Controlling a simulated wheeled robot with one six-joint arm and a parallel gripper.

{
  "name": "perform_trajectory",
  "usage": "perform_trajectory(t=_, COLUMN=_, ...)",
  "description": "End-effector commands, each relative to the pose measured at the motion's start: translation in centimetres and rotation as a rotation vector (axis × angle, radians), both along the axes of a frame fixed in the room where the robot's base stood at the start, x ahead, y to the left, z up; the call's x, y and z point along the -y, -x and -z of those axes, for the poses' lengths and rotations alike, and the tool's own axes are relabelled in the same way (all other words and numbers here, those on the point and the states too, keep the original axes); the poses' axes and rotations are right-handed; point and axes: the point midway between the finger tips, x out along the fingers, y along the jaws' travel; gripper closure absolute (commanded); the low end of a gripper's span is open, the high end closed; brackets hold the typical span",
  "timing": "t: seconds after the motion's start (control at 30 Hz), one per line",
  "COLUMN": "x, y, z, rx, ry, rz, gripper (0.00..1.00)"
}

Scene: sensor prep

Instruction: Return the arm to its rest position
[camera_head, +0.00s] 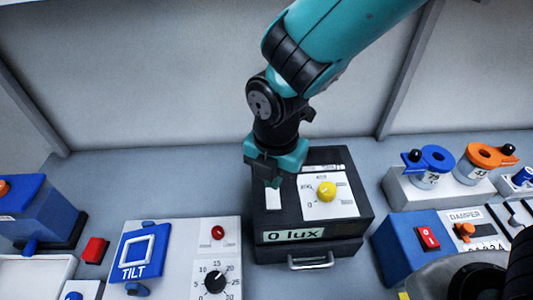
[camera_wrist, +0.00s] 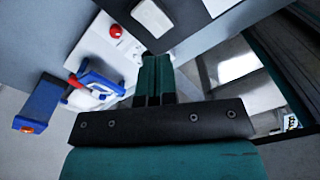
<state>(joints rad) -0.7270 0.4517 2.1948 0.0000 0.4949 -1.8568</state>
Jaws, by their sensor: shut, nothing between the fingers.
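My teal and black arm reaches in from the top right in the head view. My gripper (camera_head: 273,182) is shut and empty, pointing down over the left part of a black box. In the wrist view its two teal fingers (camera_wrist: 154,78) lie side by side. The black box (camera_head: 352,215) has a yellow knob (camera_head: 326,190), a "0 lux" display (camera_head: 293,235) and a white pad (camera_head: 273,200) just in front of the fingers. I cannot tell whether the fingers touch the box.
Left stands a white panel (camera_head: 182,236) with a blue TILT frame (camera_head: 135,256), red button (camera_head: 217,232) and black dial (camera_head: 215,282). Right are a blue DAMPER box (camera_head: 396,243) and a white rack (camera_head: 425,190) with blue and orange clamps. The bench behind the left panel is clear.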

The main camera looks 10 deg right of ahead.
Motion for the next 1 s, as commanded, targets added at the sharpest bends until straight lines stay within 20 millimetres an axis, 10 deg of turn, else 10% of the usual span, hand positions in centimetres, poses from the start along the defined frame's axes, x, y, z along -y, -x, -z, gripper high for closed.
perform_trajectory(t=0.27, x=0.7, y=0.1, z=-0.5, rx=-0.006, ry=-0.023, rz=0.108, gripper=1.0)
perform_trajectory(t=0.7, x=8.1, y=6.5, z=-5.5, rx=-0.225, ry=-0.223, rz=1.446, gripper=1.0)
perform_trajectory(t=1.0, x=9.7, y=10.2, z=-6.2, rx=-0.351, ry=-0.24, rz=1.917, gripper=1.0)
